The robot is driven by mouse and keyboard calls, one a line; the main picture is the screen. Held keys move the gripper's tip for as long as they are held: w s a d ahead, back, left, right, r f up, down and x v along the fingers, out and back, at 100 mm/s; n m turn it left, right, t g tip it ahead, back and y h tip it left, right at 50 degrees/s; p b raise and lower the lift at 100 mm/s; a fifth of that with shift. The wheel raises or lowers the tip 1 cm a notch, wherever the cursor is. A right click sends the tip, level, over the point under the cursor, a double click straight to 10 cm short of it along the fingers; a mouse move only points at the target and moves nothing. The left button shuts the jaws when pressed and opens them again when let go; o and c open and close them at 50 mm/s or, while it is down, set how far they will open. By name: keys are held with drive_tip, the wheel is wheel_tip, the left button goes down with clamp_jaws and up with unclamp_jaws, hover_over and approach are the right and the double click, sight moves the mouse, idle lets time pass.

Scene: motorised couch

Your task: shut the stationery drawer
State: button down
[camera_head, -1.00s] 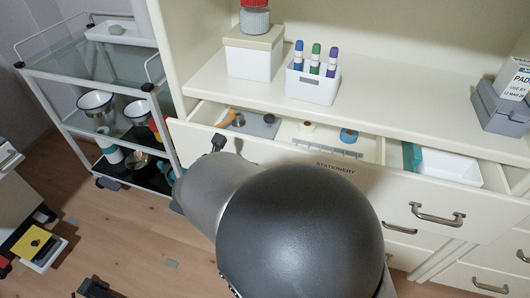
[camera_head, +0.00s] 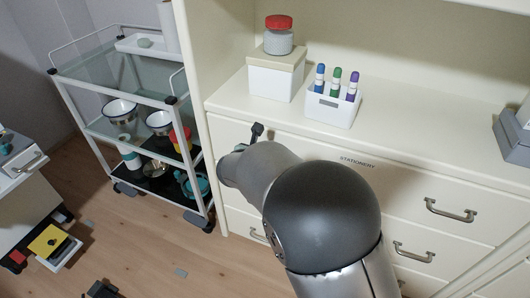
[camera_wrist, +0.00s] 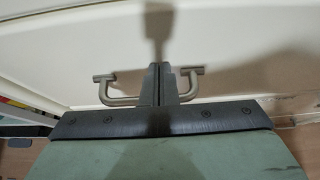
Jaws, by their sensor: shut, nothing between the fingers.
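The stationery drawer (camera_head: 400,182) has a cream front with a STATIONERY label and a metal handle (camera_head: 450,211) at its right. Its front looks flush beneath the counter edge, and no drawer interior shows. In the wrist view, my gripper (camera_wrist: 160,70) has its two dark fingers together, empty, pointing at a cream front (camera_wrist: 225,55). A metal bar handle (camera_wrist: 118,101) shows on both sides of the fingers, which hide its middle. I cannot tell whether the fingertips touch.
A box with a red-lidded jar (camera_head: 278,35) and a white pen holder (camera_head: 334,104) stand on the counter. A glass trolley (camera_head: 95,75) with bowls stands left. A low unit with an open drawer (camera_head: 58,250) is at far left. Some floor between is clear.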

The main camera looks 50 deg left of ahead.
drive_tip(key=shift+w+r, duration=0.2)
drive_tip(key=shift+w, duration=0.15)
drive_tip(key=s+f+v, duration=0.1)
drive_tip(key=f+v, duration=0.1)
drive_tip(key=v, duration=1.2)
drive_tip(key=shift+d+f, duration=0.15)
drive_tip(key=shift+f, duration=0.1)
drive_tip(key=shift+s, duration=0.1)
